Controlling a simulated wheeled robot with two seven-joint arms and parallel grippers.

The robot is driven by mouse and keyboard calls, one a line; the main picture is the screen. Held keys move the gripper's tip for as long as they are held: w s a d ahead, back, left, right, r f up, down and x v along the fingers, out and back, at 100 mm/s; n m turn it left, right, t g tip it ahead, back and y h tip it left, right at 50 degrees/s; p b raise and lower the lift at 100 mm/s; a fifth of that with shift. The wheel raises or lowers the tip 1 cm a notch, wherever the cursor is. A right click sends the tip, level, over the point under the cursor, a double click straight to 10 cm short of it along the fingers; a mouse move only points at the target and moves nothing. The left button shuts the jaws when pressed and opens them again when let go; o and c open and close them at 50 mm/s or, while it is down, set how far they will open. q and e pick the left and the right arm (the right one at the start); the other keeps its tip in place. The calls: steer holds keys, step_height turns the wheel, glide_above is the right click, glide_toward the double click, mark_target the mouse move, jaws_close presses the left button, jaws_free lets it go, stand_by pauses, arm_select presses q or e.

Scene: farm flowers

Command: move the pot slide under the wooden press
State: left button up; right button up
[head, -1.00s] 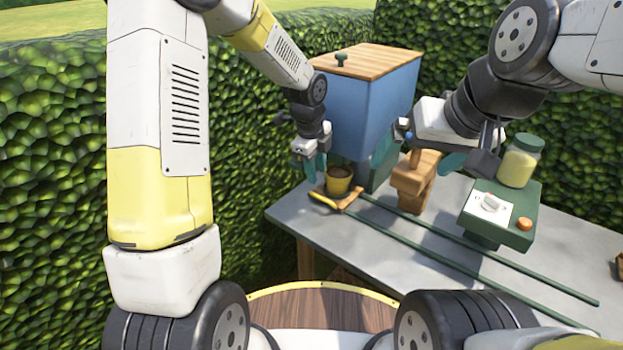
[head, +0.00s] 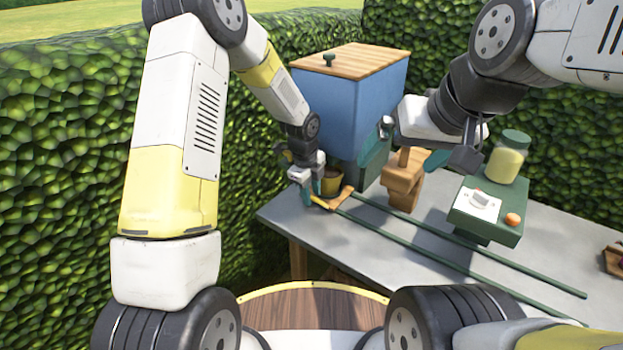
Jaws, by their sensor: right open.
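The pot slide (head: 342,197) is a small wooden tray with a yellow front handle (head: 322,203), at the left end of two green rails. A pot of dark soil (head: 333,181) stands on it, partly hidden by my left gripper. My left gripper (head: 316,194) points down at the handle, close to it or touching; its jaw gap is not clear. The wooden press (head: 403,182) stands right of the slide, beyond the rails, its upper part partly hidden. My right gripper (head: 406,152) is open, its teal fingers apart on either side of the press's top post.
A blue hopper (head: 345,110) with a wooden lid stands behind the slide. A green box (head: 490,212) with a dial and orange button, and a yellow jar (head: 506,160), stand to the right. The grey table (head: 380,250) is clear in front of the rails.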

arm_select(q)
jaws_close()
stand_by(1.3)
